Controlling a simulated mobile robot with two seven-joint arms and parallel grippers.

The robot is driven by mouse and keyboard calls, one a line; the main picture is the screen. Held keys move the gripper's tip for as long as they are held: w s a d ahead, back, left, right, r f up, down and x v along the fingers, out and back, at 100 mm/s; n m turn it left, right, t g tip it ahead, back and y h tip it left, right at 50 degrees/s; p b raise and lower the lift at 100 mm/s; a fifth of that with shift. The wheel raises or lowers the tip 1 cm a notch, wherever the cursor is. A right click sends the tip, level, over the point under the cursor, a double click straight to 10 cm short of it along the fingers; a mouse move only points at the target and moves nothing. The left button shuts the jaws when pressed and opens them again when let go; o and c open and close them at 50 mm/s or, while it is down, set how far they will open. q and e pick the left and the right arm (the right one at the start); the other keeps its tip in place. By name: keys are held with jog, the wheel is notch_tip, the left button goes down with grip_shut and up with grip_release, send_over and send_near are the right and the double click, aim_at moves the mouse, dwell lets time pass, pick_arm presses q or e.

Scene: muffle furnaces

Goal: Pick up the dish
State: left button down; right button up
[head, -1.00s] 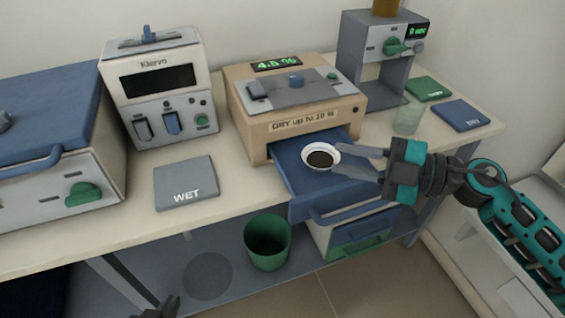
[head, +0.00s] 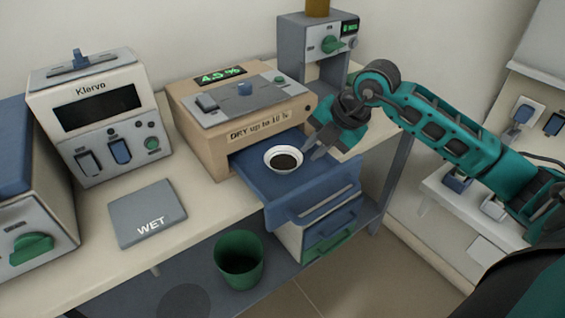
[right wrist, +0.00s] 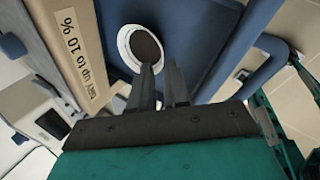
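The dish (head: 283,159) is a small round white bowl with dark contents. It sits upright in the pulled-out blue drawer (head: 330,186) of the beige moisture analyser (head: 243,108). My right gripper (head: 312,150) is just right of the dish, its two fingers apart with nothing held. In the right wrist view the dish (right wrist: 140,47) lies beyond the fingertips (right wrist: 160,68), and one finger overlaps its rim in the picture. I cannot tell whether they touch.
The analyser display reads about 4.5 % and its label reads "DRY up to 10 %". A grey WET mat (head: 147,213) lies on the bench at left. A Klervo device (head: 92,115) stands behind it. A green bin (head: 239,258) is below the bench.

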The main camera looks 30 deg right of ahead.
aim_at(301, 174)
jog(key=x, duration=0.6)
jog(key=shift+s+a, duration=0.1)
jog(key=shift+a, duration=0.05)
grip_shut()
